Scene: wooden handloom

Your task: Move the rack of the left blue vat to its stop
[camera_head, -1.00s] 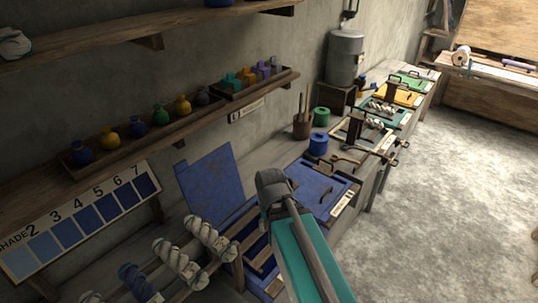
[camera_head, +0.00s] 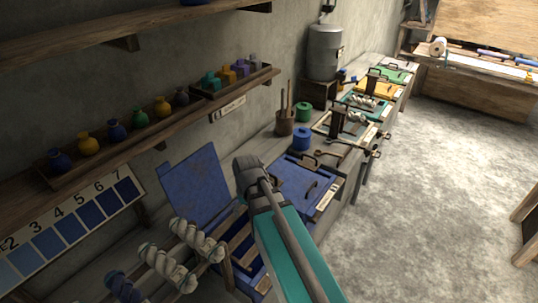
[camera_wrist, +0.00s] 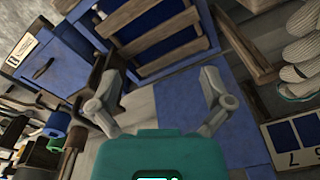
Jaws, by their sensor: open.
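The left blue vat stands open, with its blue lid (camera_head: 195,188) raised against the wall. Its slatted wooden rack (camera_head: 240,243) shows partly behind my arm in the head view. In the wrist view the rack (camera_wrist: 178,52) lies across the blue vat as several parallel wooden slats. My gripper (camera_wrist: 158,82) is open and empty, its two fingers spread in front of the rack's near side. I cannot tell whether a finger touches it.
A closed blue vat (camera_head: 308,182) adjoins on the right. A shelf with dye jars (camera_head: 140,118) runs above. The floor (camera_head: 440,180) at right is clear.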

